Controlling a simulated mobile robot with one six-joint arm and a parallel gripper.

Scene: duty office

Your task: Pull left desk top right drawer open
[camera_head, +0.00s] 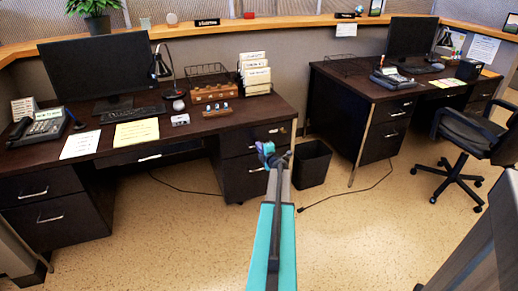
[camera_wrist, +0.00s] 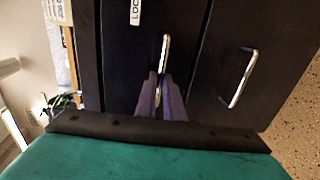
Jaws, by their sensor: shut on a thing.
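The left desk (camera_head: 215,122) is dark wood. Its top right drawer (camera_head: 240,141) is on the pedestal under the desk's right end. The fingers hide part of the handle. I see no clear gap around the drawer front. The lower drawer's handle (camera_wrist: 242,78) is to the right, free of the gripper.
A black waste bin (camera_head: 312,164) stands on the floor right of the pedestal. A right-hand desk (camera_head: 352,98) and an office chair (camera_head: 468,140) are further right. Cables lie on the floor. The floor in front of the left desk is otherwise open.

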